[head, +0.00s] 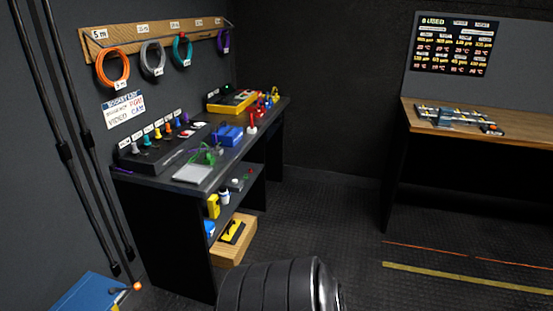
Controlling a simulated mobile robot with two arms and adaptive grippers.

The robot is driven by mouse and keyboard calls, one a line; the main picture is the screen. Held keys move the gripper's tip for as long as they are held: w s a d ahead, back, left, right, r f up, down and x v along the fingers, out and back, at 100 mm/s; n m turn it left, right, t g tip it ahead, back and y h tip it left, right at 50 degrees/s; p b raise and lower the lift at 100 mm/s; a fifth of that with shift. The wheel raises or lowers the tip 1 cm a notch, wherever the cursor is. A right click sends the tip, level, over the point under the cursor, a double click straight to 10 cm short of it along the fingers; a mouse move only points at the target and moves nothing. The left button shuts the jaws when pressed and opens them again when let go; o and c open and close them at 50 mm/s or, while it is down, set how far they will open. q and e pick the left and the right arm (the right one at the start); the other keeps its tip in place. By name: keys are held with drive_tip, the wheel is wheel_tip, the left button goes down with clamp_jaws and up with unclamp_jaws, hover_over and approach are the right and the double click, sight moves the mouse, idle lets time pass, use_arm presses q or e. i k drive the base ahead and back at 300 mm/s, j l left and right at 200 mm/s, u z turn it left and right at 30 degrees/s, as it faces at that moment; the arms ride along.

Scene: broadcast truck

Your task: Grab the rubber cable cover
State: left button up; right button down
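I cannot pick out the rubber cable cover with certainty. A black and yellow piece (232,231) lies in a light wooden box (232,253) at the floor end of the dark workbench (138,183); it is too small to tell what it is. Neither of my grippers shows in the head view. A black ribbed part of my own arm fills the bottom middle of the view.
The workbench holds a patch box, a grey pad (192,173) and a yellow case (233,101). Coiled cables hang above. A second desk (480,121) stands right. Yellow (465,277) and orange (460,255) lines cross open floor. A blue case (88,293) is bottom left.

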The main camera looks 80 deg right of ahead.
sight(233, 232)
drive_tip(key=z, duration=2.25)
drive_tip(key=i+l+u, duration=0.15)
drive_tip(key=u, duration=0.25)
drive_tip(key=i+l+u, duration=0.1)
drive_tip(key=u, duration=0.3)
drive_tip(key=i+l+u, duration=0.1)
drive_tip(key=l+u, duration=0.25)
drive_tip(key=i+l+u, duration=0.2)
drive_tip(key=l, duration=0.65)
drive_tip(key=i+l+u, duration=0.1)
drive_tip(key=l+u, duration=0.15)
drive_tip(key=l, duration=0.6)
drive_tip(key=l+u, duration=0.2)
drive_tip(key=l, duration=0.65)
drive_tip(key=i, duration=0.05)
